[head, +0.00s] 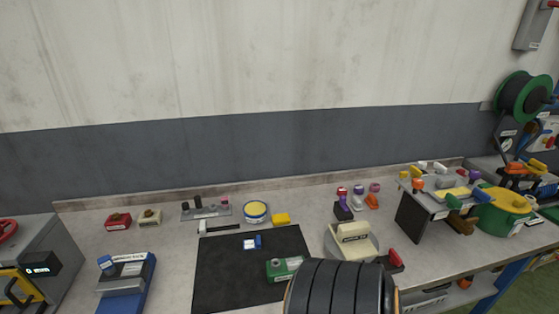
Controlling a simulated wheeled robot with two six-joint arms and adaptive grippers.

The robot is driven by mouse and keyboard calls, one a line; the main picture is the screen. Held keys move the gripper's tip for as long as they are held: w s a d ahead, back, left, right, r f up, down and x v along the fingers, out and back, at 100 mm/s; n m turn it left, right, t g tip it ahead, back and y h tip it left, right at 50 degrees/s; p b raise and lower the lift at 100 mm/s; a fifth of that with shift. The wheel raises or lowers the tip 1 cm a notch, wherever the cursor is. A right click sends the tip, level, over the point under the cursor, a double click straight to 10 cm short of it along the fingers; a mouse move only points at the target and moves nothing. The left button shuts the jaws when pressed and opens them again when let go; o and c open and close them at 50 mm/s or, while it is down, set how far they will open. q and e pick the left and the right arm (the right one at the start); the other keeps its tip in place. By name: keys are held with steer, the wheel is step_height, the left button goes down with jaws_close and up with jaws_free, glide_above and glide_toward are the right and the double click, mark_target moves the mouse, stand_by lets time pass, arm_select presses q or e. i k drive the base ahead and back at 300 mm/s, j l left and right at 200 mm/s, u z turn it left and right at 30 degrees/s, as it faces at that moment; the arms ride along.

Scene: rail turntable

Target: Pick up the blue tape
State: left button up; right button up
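A small blue item (258,241) lies on the black mat (218,284), touching or very close to a small white piece (249,244). It may be the blue tape, but it is too small to tell. Another blue piece (105,263) sits on the blue-based device (128,285) at the left, and I cannot tell what it is. Neither of my grippers is in view.
A green box (284,268) stands on the mat's right part. A large dark ribbed cylinder (340,290) blocks the front centre; I cannot tell what it belongs to. A cream-topped device (352,240) stands right of the mat. The mat's left half is clear.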

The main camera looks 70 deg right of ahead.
mark_target(253, 243)
steer(key=z, duration=1.9)
